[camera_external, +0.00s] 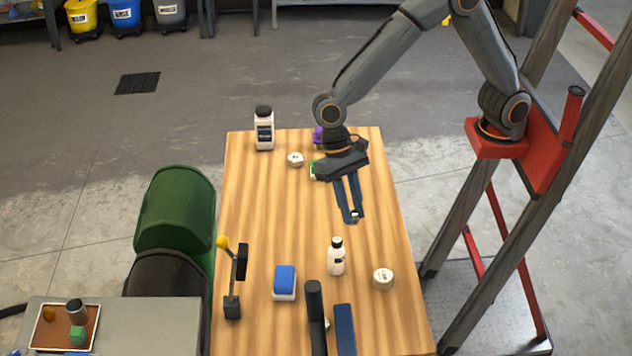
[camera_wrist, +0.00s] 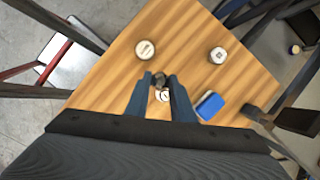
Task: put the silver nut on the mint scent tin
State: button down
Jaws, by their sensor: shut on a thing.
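My gripper (camera_external: 354,217) points down over the wooden table, shut on a small grey metal piece that looks like the silver nut (camera_external: 354,214). In the wrist view, my fingertips (camera_wrist: 160,80) close around a small dark grey shape, with a white object just behind it. The nut is in the air, apart from these tins.
A white bottle with a black cap (camera_external: 336,258) stands near my gripper. A blue-topped block (camera_external: 284,281), a yellow-knobbed lever stand (camera_external: 235,275), a black post (camera_external: 315,315) and a dark blue bar (camera_external: 345,328) stand toward the front. Another bottle (camera_external: 264,130) stands at the back left.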

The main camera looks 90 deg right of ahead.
jog(key=s+a+n, duration=0.2)
jog(key=s+a, duration=0.2)
jog(key=s, duration=0.4)
jog(key=g+p, duration=0.1)
jog(key=p, duration=0.1)
send_over(386, 277)
jog(key=w+d, duration=0.1)
jog(key=f, duration=1)
jog(key=shift+d+f, duration=0.15)
jog(key=shift+d, duration=0.05)
jog(key=shift+f, duration=2.35)
jog(key=shift+f, duration=0.15)
jog(key=c, duration=1.5)
grip_release()
jog(key=shift+c, duration=0.2)
jog(key=a+b+v, duration=0.1)
jog(key=b+v, duration=0.1)
jog(key=v, duration=1)
jog(key=s+d+n+t+h, duration=0.1)
jog(key=s+d+n, duration=0.2)
jog(key=d, duration=0.7)
jog(key=s+d+n+t+h, duration=0.1)
jog(key=s+d+n, duration=0.2)
jog(key=d, duration=0.6)
jog(key=s+d+n+t+h, duration=0.1)
jog(key=s+d+n+t, duration=0.1)
jog(key=d, duration=0.8)
jog(key=shift+s+d+r+n+h, duration=0.35)
jog(key=shift+s+n, duration=0.35)
jog(key=shift+s, duration=0.35)
